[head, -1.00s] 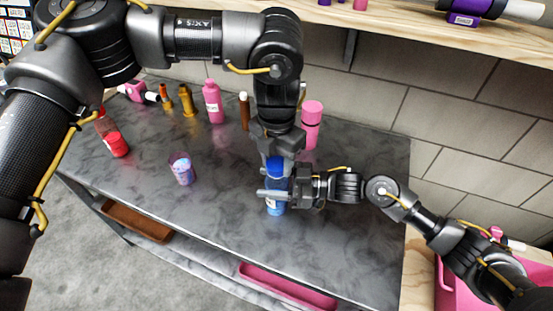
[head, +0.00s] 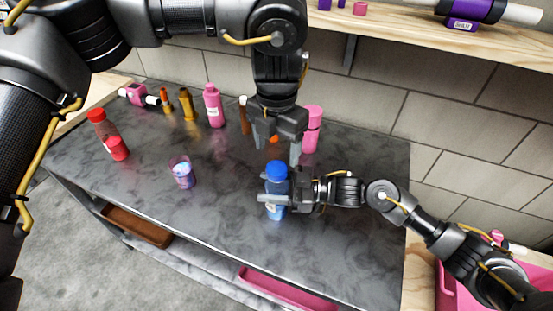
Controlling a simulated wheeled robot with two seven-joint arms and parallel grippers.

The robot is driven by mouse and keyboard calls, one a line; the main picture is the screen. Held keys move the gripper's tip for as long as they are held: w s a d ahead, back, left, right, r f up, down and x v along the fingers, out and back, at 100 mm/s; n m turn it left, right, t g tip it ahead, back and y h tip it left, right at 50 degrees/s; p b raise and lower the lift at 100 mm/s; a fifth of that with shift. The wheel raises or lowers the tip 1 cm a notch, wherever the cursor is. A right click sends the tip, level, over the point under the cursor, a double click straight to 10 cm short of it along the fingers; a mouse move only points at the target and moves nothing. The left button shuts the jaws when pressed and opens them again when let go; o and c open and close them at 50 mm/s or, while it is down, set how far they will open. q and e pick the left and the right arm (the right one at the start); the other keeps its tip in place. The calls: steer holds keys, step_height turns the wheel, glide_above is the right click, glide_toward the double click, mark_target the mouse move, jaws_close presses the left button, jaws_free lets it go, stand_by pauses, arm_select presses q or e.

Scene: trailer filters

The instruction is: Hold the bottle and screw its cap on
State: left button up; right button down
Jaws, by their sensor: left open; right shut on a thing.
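A clear blue bottle (head: 276,186) stands upright on the dark table. A blue cap (head: 277,168) sits on its top; I cannot tell how tightly it is seated. My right gripper (head: 274,198) is shut around the bottle's body from the right side. My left gripper (head: 277,155) is open and empty above and behind the cap, fingers pointing down and apart from it. The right fingers hide part of the bottle's middle.
A glass (head: 182,172) stands left of the bottle. Pink bottles (head: 213,107) (head: 311,130) and several small items stand along the back. A wooden shelf (head: 410,20) overhangs the back. The front tabletop is clear.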

arm_select(q)
step_height(320, 180, up, 6)
steer(key=shift+r, duration=0.2)
arm_select(e)
steer(key=shift+c, duration=2.3)
jaws_free()
arm_select(q)
steer(key=shift+f+b, duration=1.2)
steer(key=shift+f, duration=0.05)
arm_select(e)
steer(key=d, duration=1)
steer(key=shift+s+d, duration=0.4)
